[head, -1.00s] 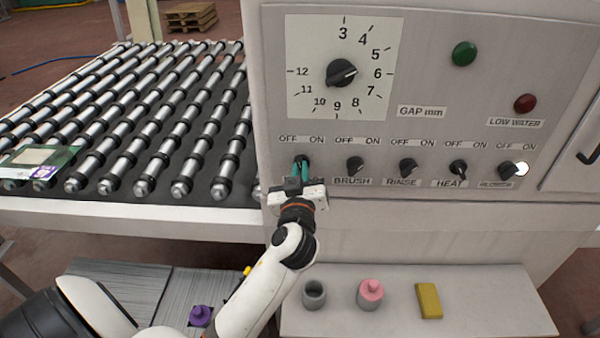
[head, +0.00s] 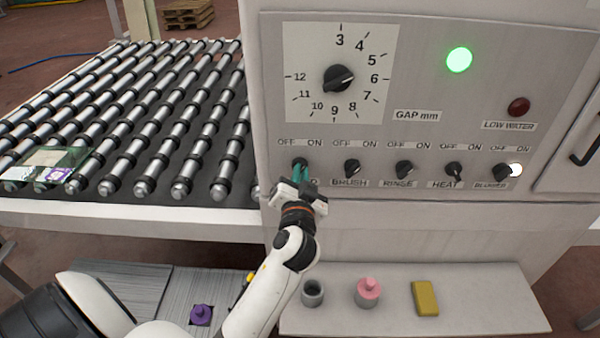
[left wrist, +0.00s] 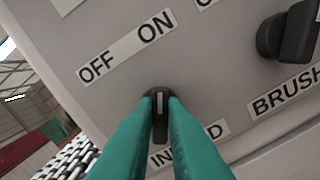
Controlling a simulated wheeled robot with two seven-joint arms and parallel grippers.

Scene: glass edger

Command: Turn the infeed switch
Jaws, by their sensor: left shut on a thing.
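The infeed switch (left wrist: 160,103) is a small black knob with a pale line, under an OFF/ON label (left wrist: 126,58) in the left wrist view. Its lower label is partly hidden by my fingers. My left gripper (head: 300,171) has teal fingers, which also show in the left wrist view (left wrist: 161,118), shut on the knob from both sides. In the wrist view the gripper is rolled relative to the tilted panel lettering, and the knob's line runs along the fingers. A green lamp (head: 459,60) at the panel's top is lit. My right gripper is not in view.
Brush (head: 351,168), rinse (head: 404,169), heat (head: 453,170) and blower (head: 501,171) knobs stand to the right. A gap dial (head: 338,78) is above. The roller conveyor (head: 150,165) carries a glass pane (head: 40,165) at left. A shelf (head: 465,310) is below.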

